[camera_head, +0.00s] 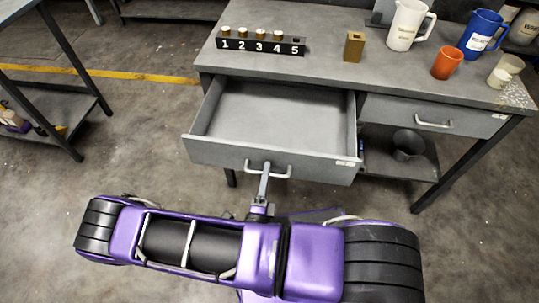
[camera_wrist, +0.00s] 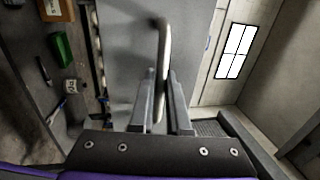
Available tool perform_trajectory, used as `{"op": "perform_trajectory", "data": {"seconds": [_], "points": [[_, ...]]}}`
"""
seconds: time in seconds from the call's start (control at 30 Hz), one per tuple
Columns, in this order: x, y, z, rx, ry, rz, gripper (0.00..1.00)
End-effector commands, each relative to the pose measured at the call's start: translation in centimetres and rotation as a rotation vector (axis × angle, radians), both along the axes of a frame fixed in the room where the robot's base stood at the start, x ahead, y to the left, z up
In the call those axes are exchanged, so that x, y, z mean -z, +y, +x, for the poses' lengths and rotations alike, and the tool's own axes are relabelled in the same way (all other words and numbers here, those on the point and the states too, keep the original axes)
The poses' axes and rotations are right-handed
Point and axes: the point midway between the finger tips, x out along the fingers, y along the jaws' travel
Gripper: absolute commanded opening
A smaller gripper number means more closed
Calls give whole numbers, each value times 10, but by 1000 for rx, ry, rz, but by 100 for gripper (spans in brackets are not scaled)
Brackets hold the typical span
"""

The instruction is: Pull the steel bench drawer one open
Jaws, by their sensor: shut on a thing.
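The left steel bench drawer (camera_head: 270,122) is pulled well out from the bench, and its empty grey inside shows. Its bar handle (camera_head: 281,174) is on the front face. My gripper (camera_head: 265,172) is at the middle of that handle, shut on it. In the wrist view the handle (camera_wrist: 163,50) runs between the two fingers of my gripper (camera_wrist: 162,105), with the drawer front (camera_wrist: 125,50) behind it. The right drawer (camera_head: 430,115) is shut.
On the bench top (camera_head: 330,65) stand a numbered rack (camera_head: 260,44), a brass block (camera_head: 354,46), a white jug (camera_head: 408,25), a blue jug (camera_head: 483,32) and an orange cup (camera_head: 447,62). A dark pot (camera_head: 408,145) sits on the lower shelf. Floor in front is clear.

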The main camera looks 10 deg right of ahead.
Motion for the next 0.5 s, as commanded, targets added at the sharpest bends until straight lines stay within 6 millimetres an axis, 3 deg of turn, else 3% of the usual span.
{"op": "perform_trajectory", "data": {"seconds": [0.2, 0.5], "points": [[0, 4, -13, 2, 1, 1, 0], [0, 4, -13, 3, 1, 1, 0]]}}
